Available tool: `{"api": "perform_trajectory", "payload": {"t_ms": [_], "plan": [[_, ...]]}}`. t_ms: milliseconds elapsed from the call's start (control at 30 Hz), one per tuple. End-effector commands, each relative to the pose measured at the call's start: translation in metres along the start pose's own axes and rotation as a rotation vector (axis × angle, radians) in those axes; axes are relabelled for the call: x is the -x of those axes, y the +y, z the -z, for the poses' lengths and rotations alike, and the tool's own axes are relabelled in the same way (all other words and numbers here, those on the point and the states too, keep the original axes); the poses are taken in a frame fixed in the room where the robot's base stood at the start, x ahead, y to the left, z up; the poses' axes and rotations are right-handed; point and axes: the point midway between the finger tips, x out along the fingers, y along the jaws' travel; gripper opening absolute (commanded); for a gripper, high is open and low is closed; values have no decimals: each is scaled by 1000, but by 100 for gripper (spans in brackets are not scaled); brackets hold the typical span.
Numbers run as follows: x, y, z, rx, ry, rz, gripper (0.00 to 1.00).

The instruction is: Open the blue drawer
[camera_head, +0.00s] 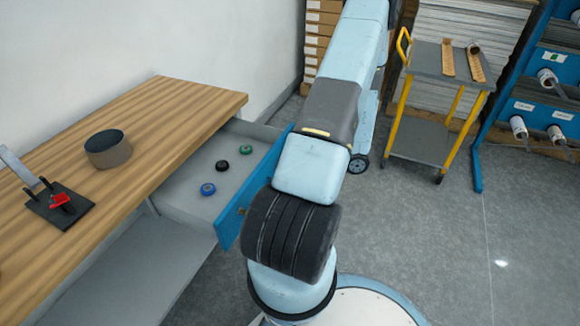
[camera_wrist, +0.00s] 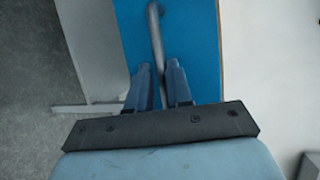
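The blue drawer (camera_head: 228,222) stands pulled out from under the wooden workbench, its grey inside showing in the head view. A blue ring (camera_head: 208,189), a black ring (camera_head: 222,165) and a green ring (camera_head: 246,149) lie in it. In the wrist view the blue drawer front (camera_wrist: 196,45) carries a grey bar handle (camera_wrist: 155,28). My gripper (camera_wrist: 158,68) has one finger on each side of this bar, close together, and looks shut on it. In the head view my arm hides the gripper and part of the drawer front.
A yellow-framed cart (camera_head: 425,112) and a blue rack (camera_head: 545,75) stand at the back right. The floor at right is clear.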

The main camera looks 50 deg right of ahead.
Motion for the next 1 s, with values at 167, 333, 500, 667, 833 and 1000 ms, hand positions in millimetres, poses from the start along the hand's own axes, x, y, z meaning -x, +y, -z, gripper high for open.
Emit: {"api": "perform_trajectory", "payload": {"t_ms": [167,333,500,667,833,1000], "plan": [[0,-1,0,1,0,2,34],[0,-2,1,2,0,3,37],[2,-2,1,3,1,4,37],[19,-2,1,4,4,4,37],[51,-1,1,4,5,3,37],[85,0,1,3,4,3,37]]}}
